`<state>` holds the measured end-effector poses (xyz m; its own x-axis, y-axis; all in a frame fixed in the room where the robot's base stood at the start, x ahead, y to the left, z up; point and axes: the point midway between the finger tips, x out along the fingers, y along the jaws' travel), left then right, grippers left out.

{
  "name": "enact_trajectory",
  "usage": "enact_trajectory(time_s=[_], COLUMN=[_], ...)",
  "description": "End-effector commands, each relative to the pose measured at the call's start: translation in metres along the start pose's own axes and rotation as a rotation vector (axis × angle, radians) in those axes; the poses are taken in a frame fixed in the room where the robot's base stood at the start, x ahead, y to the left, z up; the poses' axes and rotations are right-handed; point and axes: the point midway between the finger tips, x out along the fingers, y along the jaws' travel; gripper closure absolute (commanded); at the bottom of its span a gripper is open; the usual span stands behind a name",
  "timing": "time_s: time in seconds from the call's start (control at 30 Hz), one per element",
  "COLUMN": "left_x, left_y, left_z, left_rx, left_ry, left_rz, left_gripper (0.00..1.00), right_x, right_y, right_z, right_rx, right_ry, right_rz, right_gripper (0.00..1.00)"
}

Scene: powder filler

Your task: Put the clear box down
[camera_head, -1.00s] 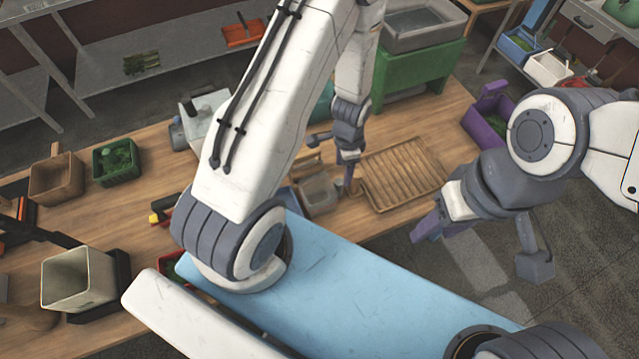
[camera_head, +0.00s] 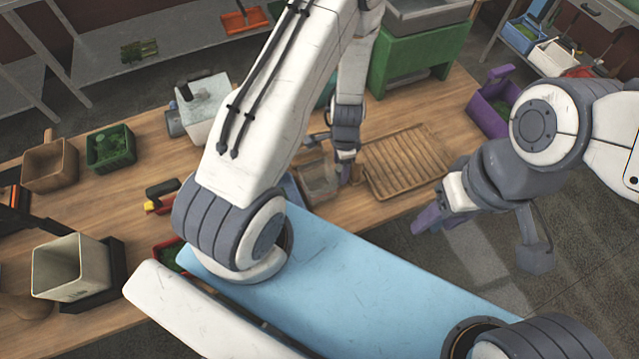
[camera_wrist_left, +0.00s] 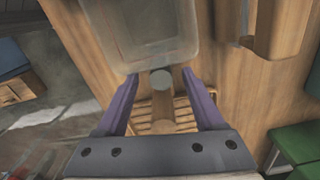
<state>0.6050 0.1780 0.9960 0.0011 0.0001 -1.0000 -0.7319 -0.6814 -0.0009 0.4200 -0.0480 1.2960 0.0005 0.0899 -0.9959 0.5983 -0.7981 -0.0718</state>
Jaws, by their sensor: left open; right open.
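The clear box (camera_head: 318,178), a grey see-through tray with a rim, sits on the wooden table just left of the ribbed wooden rack. It also shows at the top of the left wrist view (camera_wrist_left: 140,30). Its round handle (camera_wrist_left: 162,80) points down between the fingers of my left gripper (camera_wrist_left: 160,103). Those purple fingers are open, with gaps on both sides of the handle. In the head view my left gripper (camera_head: 346,165) is at the box's right side, small and partly hidden. My right gripper (camera_head: 438,218) is open and empty, off the table's right side.
The ribbed wooden rack (camera_head: 405,160) lies right of the box. A purple bin (camera_head: 490,110) and a green stand (camera_head: 420,55) are beyond it. A pale glassy-topped container (camera_head: 205,105), a green bin (camera_head: 110,148) and a brown bin (camera_head: 50,165) stand further left.

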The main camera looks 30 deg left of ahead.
Motion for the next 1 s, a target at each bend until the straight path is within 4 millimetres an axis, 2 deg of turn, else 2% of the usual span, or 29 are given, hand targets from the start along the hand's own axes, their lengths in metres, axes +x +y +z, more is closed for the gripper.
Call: enact_trajectory(time_s=[0.03,0.1,0.3,0.67,0.73,0.87,1.0], left_x=[0.013,0.023,0.042,0.044,0.044,0.044,0.044], left_y=[0.000,0.000,0.000,0.000,0.000,0.000,0.000], left_z=[0.001,0.002,0.003,0.003,0.003,0.003,0.003], left_rx=[-0.001,-0.001,0.000,0.000,0.000,0.000,0.000], left_ry=[-0.001,-0.001,-0.001,0.000,0.000,0.000,0.000], left_rz=[0.001,0.001,0.001,0.001,0.001,0.000,0.001], left_gripper=[0.31,0.31,0.31,0.31,0.50,0.99,1.00], right_x=[0.014,0.024,0.044,0.046,0.046,0.046,0.046], right_y=[0.001,0.002,0.003,0.003,0.003,0.003,0.003], right_z=[0.001,0.001,0.003,0.003,0.003,0.003,0.003], right_rx=[-0.001,-0.002,-0.003,-0.003,-0.003,-0.003,-0.003], right_ry=[0.000,0.000,0.000,0.000,0.000,0.000,0.000], right_rz=[0.000,0.000,0.000,0.000,0.000,0.000,0.000], right_gripper=[0.50,0.50,0.50,0.50,0.50,0.50,0.50])
